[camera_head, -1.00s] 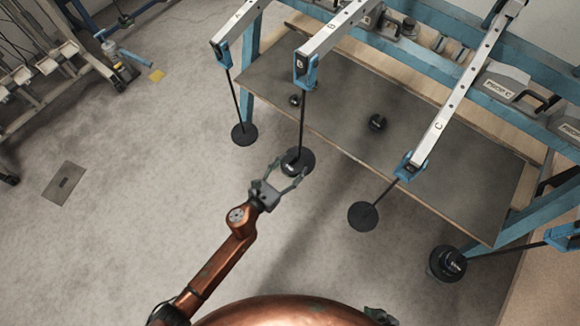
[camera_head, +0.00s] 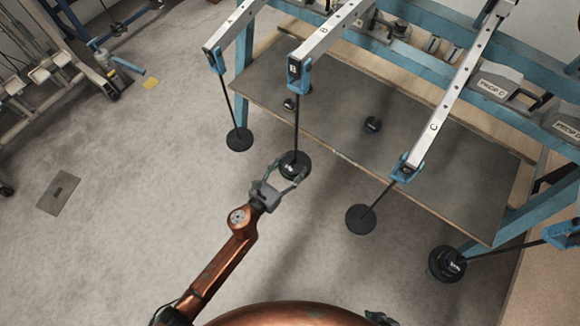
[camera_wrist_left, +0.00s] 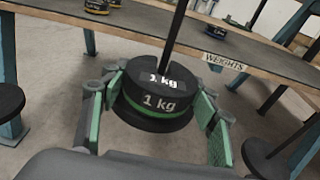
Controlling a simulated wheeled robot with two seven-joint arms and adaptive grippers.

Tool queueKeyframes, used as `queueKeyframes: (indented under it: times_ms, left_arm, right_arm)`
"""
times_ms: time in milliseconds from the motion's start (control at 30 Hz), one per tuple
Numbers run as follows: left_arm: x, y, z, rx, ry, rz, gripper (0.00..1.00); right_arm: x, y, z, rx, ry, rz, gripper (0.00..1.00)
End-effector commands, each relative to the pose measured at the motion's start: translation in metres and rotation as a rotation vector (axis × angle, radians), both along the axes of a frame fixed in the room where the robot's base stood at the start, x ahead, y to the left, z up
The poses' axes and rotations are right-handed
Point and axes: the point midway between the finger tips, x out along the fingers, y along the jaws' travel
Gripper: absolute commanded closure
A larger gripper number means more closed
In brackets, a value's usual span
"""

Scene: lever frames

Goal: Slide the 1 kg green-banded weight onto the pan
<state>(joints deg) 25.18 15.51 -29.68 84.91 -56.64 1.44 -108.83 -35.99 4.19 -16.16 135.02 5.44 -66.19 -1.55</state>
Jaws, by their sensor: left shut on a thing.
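The green-banded 1 kg weight (camera_wrist_left: 155,103) is a black slotted disc, upright, between the fingers of my left gripper (camera_wrist_left: 158,118). The gripper is shut on it. In the head view the weight (camera_head: 291,171) is at the pan (camera_head: 304,159) hanging under lever B (camera_head: 318,45). The thin hanger rod (camera_wrist_left: 175,40) comes down at the weight's slot. The weight hides most of the pan, and I cannot tell whether it rests on it. My left gripper also shows in the head view (camera_head: 279,187). My right gripper is not in view.
Empty pans hang under lever A (camera_head: 239,139) and lever C (camera_head: 360,219). A loaded pan with a black weight (camera_head: 447,263) hangs at the right. Open floor lies at the left.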

Motion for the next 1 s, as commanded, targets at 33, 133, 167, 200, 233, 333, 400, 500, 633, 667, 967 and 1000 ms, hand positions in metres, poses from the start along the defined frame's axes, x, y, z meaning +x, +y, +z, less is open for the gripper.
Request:
queueKeyframes:
  times_ms: [33,133,167,200,233,333,400,500,633,667,967,1000]
  left_arm:
    - [0.001,-0.001,0.004,-0.004,-0.006,-0.002,0.93]
    - [0.001,-0.001,0.004,-0.004,-0.006,-0.002,0.93]
    - [0.001,-0.001,0.004,-0.004,-0.006,-0.002,0.93]
    - [0.001,-0.001,0.005,-0.004,-0.006,-0.002,0.93]
    - [0.001,-0.001,0.004,-0.004,-0.006,-0.002,0.93]
    - [0.002,-0.002,0.005,-0.004,-0.006,-0.002,0.93]
    - [0.003,-0.003,0.005,-0.004,-0.006,-0.002,0.93]
    - [0.004,-0.004,0.005,-0.004,-0.006,-0.002,0.93]
    - [0.006,-0.005,0.004,-0.004,-0.006,-0.002,0.93]
    - [0.006,-0.005,0.004,-0.004,-0.006,-0.002,0.93]
    - [0.01,-0.008,0.004,-0.004,-0.006,-0.002,0.93]
    - [0.011,-0.008,0.004,-0.004,-0.006,-0.002,0.93]
  right_arm:
    - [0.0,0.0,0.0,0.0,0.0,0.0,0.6]
    - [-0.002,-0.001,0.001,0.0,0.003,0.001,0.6]
    - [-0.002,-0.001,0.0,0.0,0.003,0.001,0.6]
    - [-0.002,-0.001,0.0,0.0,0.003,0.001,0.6]
    - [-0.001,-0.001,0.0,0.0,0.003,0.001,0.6]
    - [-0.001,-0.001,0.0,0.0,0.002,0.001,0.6]
    - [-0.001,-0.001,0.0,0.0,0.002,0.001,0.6]
    - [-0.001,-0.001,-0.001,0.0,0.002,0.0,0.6]
    - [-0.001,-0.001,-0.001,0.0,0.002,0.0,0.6]
    - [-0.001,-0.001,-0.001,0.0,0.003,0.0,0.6]
    - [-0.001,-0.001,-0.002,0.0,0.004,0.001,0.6]
    - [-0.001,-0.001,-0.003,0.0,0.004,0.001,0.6]
